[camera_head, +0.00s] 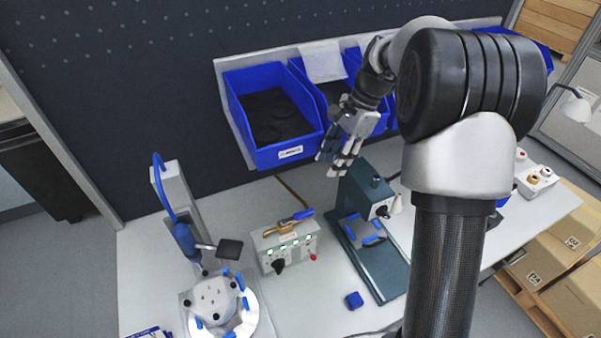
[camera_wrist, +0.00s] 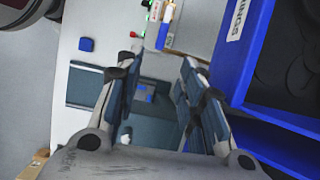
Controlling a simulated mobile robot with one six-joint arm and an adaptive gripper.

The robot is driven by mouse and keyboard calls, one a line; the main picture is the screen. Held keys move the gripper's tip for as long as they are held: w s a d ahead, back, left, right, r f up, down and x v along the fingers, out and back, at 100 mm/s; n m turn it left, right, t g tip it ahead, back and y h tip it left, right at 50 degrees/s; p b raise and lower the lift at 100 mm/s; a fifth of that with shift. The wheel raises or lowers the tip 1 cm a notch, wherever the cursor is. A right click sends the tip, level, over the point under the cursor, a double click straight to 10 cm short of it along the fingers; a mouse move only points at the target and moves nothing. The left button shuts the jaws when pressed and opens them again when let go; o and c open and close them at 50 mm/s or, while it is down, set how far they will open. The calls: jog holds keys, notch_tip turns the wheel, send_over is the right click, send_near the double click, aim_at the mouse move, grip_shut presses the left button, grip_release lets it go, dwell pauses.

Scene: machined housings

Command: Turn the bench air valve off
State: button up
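The bench air valve is a brass body (camera_head: 287,226) with a blue lever (camera_head: 303,214) on top of a grey control box (camera_head: 284,252). The lever points right and slightly up, roughly along the brass body. In the wrist view a brass part (camera_wrist: 168,13) and a small blue part (camera_wrist: 162,36) show at the top, near the fingertips in the picture. My gripper (camera_head: 338,163) is open and empty, well above the bench, up and to the right of the valve, in front of the blue bins. Its two spread fingers show in the wrist view (camera_wrist: 163,60).
A teal press (camera_head: 347,190) stands right of the box, below my gripper. Blue bins (camera_head: 232,110) hang on the back wall. A round white fixture (camera_head: 258,328) and a blue-hosed tool (camera_head: 182,236) stand left. A blue block (camera_head: 354,300) lies on the bench.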

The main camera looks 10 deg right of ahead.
aim_at(306, 212)
jog(key=shift+m, duration=0.4)
jog(key=x, duration=0.6)
jog(key=b+x, duration=0.1)
jog(key=x, duration=0.5)
jog(key=b+x, duration=0.1)
jog(key=x, duration=0.5)
jog(key=shift+w+d, duration=0.2)
jog(key=shift+w, duration=0.05)
jog(key=shift+c, duration=0.3)
grip_shut()
